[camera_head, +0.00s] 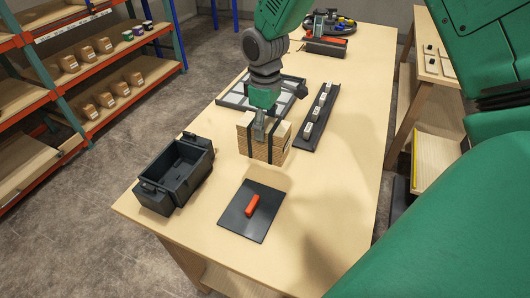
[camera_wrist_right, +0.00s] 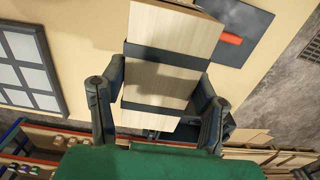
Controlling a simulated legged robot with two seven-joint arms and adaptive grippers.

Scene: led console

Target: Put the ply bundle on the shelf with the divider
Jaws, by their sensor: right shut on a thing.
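The ply bundle (camera_head: 262,146) is a pale wooden block with dark straps, upright over the middle of the workbench. My right gripper (camera_head: 262,126) comes down from above and is shut on its top. In the right wrist view the bundle (camera_wrist_right: 172,62) sits between the two dark fingers of the gripper (camera_wrist_right: 158,108). I cannot tell whether its underside touches the bench. An orange and blue rack with wooden shelves (camera_head: 112,72) stands at the left; I cannot make out a divider for certain. My left gripper is not in view.
On the workbench (camera_head: 335,180) are a black bin (camera_head: 176,172) left of the bundle, a dark plate (camera_head: 238,222) with a red handle in front, a framed panel (camera_head: 292,98) behind and a dark strip (camera_head: 320,115) at right. Small boxes (camera_head: 104,99) occupy part of the rack. The bench's right side is clear.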

